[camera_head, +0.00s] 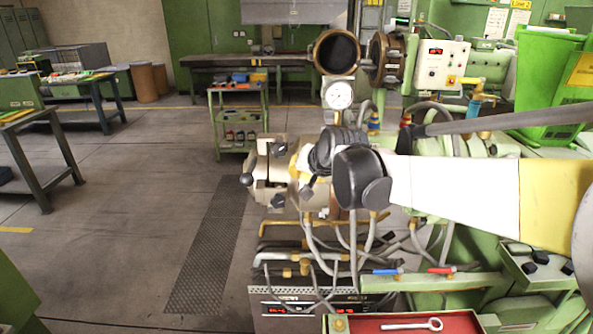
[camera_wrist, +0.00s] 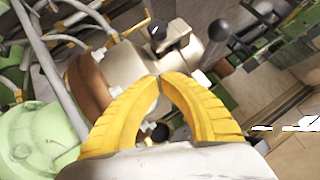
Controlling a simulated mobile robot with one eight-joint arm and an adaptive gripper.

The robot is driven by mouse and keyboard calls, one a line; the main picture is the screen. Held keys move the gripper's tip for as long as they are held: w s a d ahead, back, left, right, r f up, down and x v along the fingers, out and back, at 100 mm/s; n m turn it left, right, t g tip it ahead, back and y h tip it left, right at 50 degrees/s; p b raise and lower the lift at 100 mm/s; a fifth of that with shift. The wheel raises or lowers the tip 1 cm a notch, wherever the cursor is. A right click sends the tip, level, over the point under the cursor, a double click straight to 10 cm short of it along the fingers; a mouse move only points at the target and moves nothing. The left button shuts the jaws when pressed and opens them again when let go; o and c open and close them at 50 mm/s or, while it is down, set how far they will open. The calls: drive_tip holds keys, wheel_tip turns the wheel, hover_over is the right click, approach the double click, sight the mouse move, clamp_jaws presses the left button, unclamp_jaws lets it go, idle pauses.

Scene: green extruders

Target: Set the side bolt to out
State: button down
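The metal extruder head (camera_head: 265,170) is at the middle of the head view, with several black knobs on it. One ball knob (camera_head: 247,180) sticks out at its left and another knob (camera_head: 278,201) is lower. I cannot tell which part is the side bolt. In the wrist view a black knob (camera_wrist: 157,31) sits on a pale block (camera_wrist: 180,52) beyond the fingertips, and a ball knob on a lever (camera_wrist: 219,30) is to its right. My gripper (camera_wrist: 160,78) has its yellow fingertips together, with nothing seen between them. In the head view my arm mostly hides it.
Grey hoses and pipes (camera_head: 330,240) hang below the extruder head. A round gauge (camera_head: 339,95) and an open round flange (camera_head: 337,52) stand above it. A red tray with a wrench (camera_head: 375,324) is at the front.

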drive_tip(key=b, duration=0.3)
approach(279, 190)
drive_tip(key=w+d, duration=0.2)
drive_tip(key=a+f, duration=0.1)
drive_tip(key=a+f+b, duration=0.1)
drive_tip(key=f, duration=0.1)
drive_tip(key=shift+w, duration=0.1)
drive_tip(key=shift+f, duration=0.15)
drive_tip(key=shift+f+t+b, duration=0.2)
drive_tip(key=shift+t+b, duration=0.1)
drive_tip(key=shift+b, duration=0.1)
